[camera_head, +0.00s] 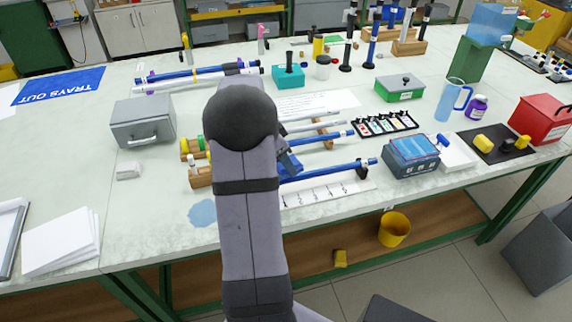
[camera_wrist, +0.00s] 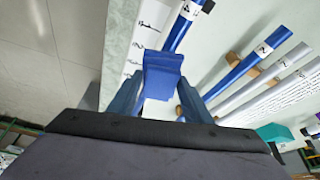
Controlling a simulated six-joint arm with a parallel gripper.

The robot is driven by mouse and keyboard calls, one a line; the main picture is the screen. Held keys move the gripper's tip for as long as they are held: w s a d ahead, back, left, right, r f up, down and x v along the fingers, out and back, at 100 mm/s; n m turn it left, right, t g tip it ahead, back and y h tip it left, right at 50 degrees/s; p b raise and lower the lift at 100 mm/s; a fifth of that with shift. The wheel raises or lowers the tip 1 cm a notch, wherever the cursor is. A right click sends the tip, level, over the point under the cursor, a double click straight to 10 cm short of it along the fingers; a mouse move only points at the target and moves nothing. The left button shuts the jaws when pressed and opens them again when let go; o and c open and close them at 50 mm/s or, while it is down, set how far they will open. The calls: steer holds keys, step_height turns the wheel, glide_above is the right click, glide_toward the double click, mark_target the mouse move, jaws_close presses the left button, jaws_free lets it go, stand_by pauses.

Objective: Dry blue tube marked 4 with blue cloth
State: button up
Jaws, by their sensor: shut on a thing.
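My gripper (camera_wrist: 160,98) is shut on a folded blue piece that looks like the blue cloth (camera_wrist: 162,76). In the head view my arm hides most of the gripper. The front blue tube (camera_head: 330,171) lies on the bench to the right of my arm. In the wrist view it runs up from behind the cloth (camera_wrist: 178,32), with a white label that seems to read 4. I cannot tell whether the cloth touches it. A second blue tube (camera_wrist: 250,62) with a white label lies beside it, apart from the gripper.
Pale tubes (camera_wrist: 266,90) lie beyond the blue ones on wooden supports. A white marked strip (camera_head: 325,193) lies along the front. A blue-grey box (camera_head: 411,160) stands to the right, a grey metal box (camera_head: 142,122) to the left.

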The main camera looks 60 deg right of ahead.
steer(key=shift+r+p, duration=1.1)
steer(key=shift+r, duration=1.05)
